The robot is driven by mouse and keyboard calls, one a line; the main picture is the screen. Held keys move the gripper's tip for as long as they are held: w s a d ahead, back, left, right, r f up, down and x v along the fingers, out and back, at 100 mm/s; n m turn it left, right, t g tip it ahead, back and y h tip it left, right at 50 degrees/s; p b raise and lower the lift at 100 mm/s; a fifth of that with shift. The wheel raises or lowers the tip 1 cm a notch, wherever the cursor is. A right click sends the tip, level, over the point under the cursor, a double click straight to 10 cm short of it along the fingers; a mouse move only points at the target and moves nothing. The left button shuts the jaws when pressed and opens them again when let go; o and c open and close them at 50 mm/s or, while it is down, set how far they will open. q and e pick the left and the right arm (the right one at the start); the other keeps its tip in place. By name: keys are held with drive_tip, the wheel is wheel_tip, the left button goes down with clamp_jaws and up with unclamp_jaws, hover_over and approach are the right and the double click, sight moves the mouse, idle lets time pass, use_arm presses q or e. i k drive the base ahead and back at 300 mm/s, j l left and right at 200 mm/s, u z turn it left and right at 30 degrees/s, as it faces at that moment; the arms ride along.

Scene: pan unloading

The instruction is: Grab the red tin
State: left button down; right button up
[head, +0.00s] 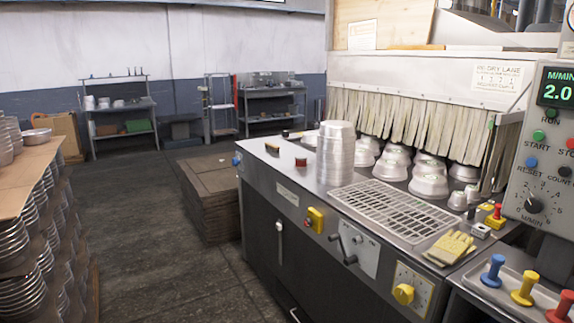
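A small low round item with a red side and a darker top (300,161) sits on the steel counter of the machine, just left of the tall stack of metal pans; it looks like the red tin, but it is too small to read. A similar small dark item with an orange-yellow tint (272,148) sits further left near the counter's edge. Neither of my grippers is in view.
A tall stack of pans (336,155) stands beside the red item. More upturned pans (429,180) sit before a strip curtain (400,120). A grate (398,212) and yellow gloves (450,247) lie nearer. Cardboard (207,190) is stacked left of the machine; the floor (165,260) is clear.

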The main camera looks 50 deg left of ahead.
sight(300, 160)
drive_tip(key=u, duration=1.65)
drive_tip(key=i+j+z, duration=0.1)
drive_tip(key=z, duration=0.25)
drive_tip(key=i+j+z, duration=0.1)
drive_tip(key=z, duration=0.3)
drive_tip(key=i+j+z, duration=0.1)
drive_tip(key=z, duration=0.25)
drive_tip(key=i+j+z, duration=0.2)
drive_tip(key=j, duration=0.4)
drive_tip(key=j+z, duration=0.2)
drive_tip(key=j, duration=0.45)
drive_tip(key=i+j+z, duration=0.2)
drive_tip(key=j, duration=1.7)
drive_tip(key=i, duration=0.1)
